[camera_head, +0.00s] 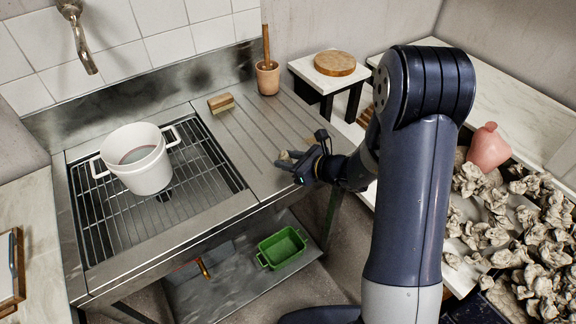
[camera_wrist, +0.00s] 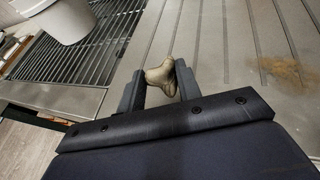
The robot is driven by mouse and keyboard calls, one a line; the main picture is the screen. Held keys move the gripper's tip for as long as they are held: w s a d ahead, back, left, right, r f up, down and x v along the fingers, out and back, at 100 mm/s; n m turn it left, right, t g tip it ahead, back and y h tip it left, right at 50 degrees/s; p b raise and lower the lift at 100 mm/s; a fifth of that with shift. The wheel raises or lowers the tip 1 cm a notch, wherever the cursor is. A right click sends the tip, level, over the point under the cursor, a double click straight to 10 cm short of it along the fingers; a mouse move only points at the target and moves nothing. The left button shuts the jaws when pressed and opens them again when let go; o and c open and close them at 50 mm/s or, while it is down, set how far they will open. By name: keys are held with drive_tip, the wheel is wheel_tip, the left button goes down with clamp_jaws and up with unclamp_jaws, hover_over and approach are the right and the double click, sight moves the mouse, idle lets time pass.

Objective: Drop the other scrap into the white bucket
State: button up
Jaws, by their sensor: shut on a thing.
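The white bucket (camera_head: 147,172) stands upright on the metal grate at the left of the sink unit. Its inside looks greyish, and its contents cannot be made out. It also shows at the upper left of the wrist view (camera_wrist: 64,22). My gripper (camera_head: 290,163) is above the right part of the ribbed drainboard, to the right of the bucket and apart from it. In the wrist view my gripper (camera_wrist: 160,84) is shut on a small, lumpy, beige clay scrap (camera_wrist: 163,75), held between the two fingertips.
A wooden brush (camera_head: 221,103) and a clay pot with a wooden handle (camera_head: 268,76) stand at the drainboard's back. A tap (camera_head: 80,38) hangs above the grate. A green crate (camera_head: 282,248) sits on the lower shelf. Many clay scraps (camera_head: 500,225) and a pink vase (camera_head: 488,148) are at right.

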sight(288, 160)
wheel_tip(288, 160, up, 7)
drive_tip(key=shift+f, duration=0.1)
idle(0.5)
